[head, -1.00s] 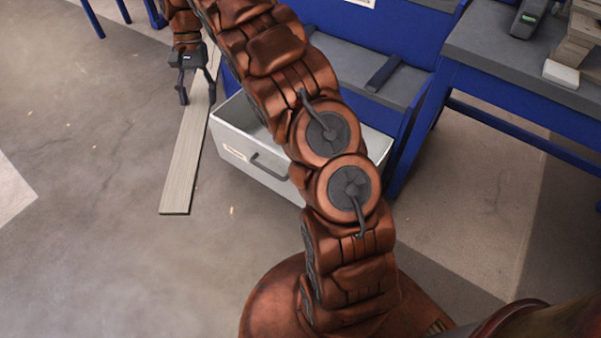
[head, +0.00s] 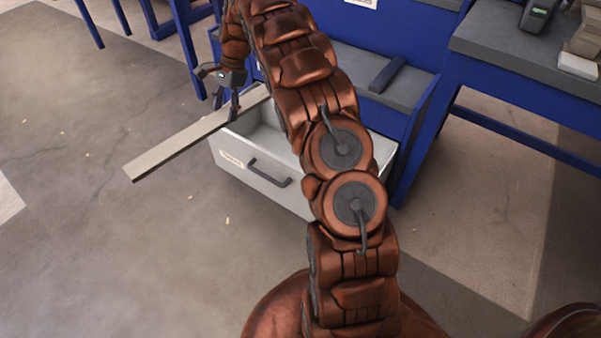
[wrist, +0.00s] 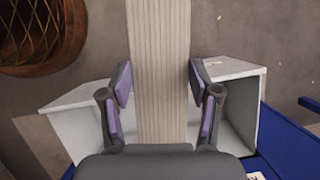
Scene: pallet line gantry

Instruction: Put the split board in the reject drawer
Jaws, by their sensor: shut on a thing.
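The pale wooden board (head: 170,151) is off the floor, tilted across the picture, with its long end out to the left. My gripper (head: 227,104) is shut on it toward its far end. In the wrist view the board (wrist: 159,60) runs up between the two fingers of my gripper (wrist: 159,82). I cannot make out a split in it. The light grey drawer (head: 300,195) is pulled open under the blue bench, with a label and dark handle on its front. The board's gripped part is over the drawer's left side; the long end hangs outside. My arm hides part of the drawer.
The blue bench (head: 425,105) with a grey shelf stands behind and right of the drawer. A second blue table (head: 510,92) at the right holds a dark device (head: 538,15) and stacked pieces. The floor left of the drawer is clear apart from small chips.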

